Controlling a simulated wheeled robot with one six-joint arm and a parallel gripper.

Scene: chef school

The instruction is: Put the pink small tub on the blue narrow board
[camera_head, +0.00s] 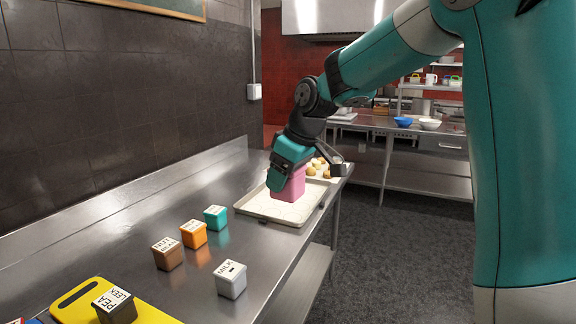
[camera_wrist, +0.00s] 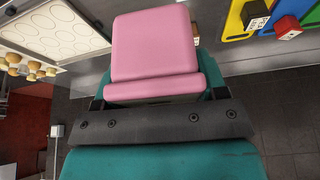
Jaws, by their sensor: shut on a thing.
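The pink small tub (camera_head: 288,186) is held in my gripper (camera_head: 290,172) above the pale tray in the head view. In the wrist view the pink tub (camera_wrist: 156,48) fills the upper middle, between the fingers of my gripper (camera_wrist: 153,90). My gripper is shut on it. The blue narrow board (camera_wrist: 281,9) shows in part at the top right of the wrist view, beside a yellow board, well apart from the tub. A red tub (camera_wrist: 288,27) is at or over its edge; I cannot tell exactly how it rests.
The pale tray (camera_head: 262,216) lies on the steel counter (camera_head: 110,245). Brown (camera_head: 167,255), orange (camera_head: 194,235), teal (camera_head: 215,218) and grey-white (camera_head: 230,281) tubs stand left of it. A yellow board (camera_head: 75,299) bears a dark tub (camera_head: 115,307). Round pale items (camera_head: 316,166) lie behind.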

